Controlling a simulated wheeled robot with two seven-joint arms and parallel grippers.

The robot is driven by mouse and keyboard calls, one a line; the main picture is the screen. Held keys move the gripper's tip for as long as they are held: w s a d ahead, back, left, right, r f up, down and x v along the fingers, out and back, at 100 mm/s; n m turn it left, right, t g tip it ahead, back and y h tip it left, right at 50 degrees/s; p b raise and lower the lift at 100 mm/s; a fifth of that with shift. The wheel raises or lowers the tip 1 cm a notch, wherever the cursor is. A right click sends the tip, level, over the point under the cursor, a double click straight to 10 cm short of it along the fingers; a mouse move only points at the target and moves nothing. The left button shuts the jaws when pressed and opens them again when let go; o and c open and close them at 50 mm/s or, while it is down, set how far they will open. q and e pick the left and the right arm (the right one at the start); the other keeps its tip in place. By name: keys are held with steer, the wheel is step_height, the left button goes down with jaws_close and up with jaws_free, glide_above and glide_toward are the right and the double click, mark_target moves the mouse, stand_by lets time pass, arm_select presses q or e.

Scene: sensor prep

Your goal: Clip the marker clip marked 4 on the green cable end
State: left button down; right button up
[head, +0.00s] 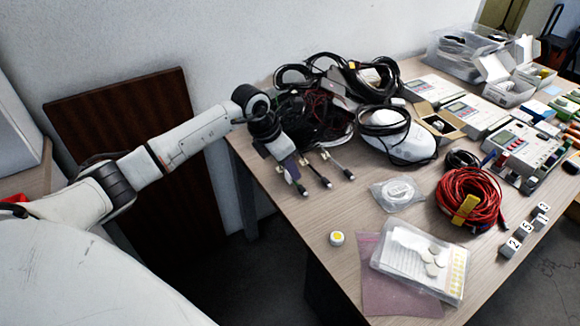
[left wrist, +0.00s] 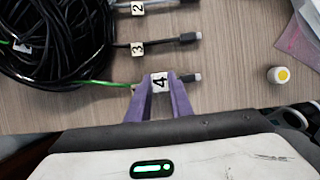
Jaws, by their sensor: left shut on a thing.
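My left gripper (left wrist: 160,102) has purple fingers, shut on the white marker clip marked 4 (left wrist: 159,82). The clip sits in line with the green cable (left wrist: 112,84). Green cable enters from its left and a dark connector end (left wrist: 190,77) shows at its right. I cannot tell if the clip is closed around the cable. In the head view my left gripper (head: 290,176) is at the table's left edge, beside the cable ends; the clip there is too small to make out. My right gripper is not in view.
A small yellow-topped white jar (head: 336,239) stands near the front edge.

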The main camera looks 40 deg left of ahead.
arm_select(q)
steer(key=shift+f, duration=0.25)
steer(key=c, duration=1.5)
jaws_free()
steer(key=shift+d+r, duration=0.1)
steer(key=shift+r, duration=0.05)
step_height(320, 180, up, 3)
steer(key=shift+f+p, duration=0.1)
steer(key=shift+p, duration=0.9)
steer(key=shift+r+p, duration=1.05)
steer(key=shift+r, duration=0.5)
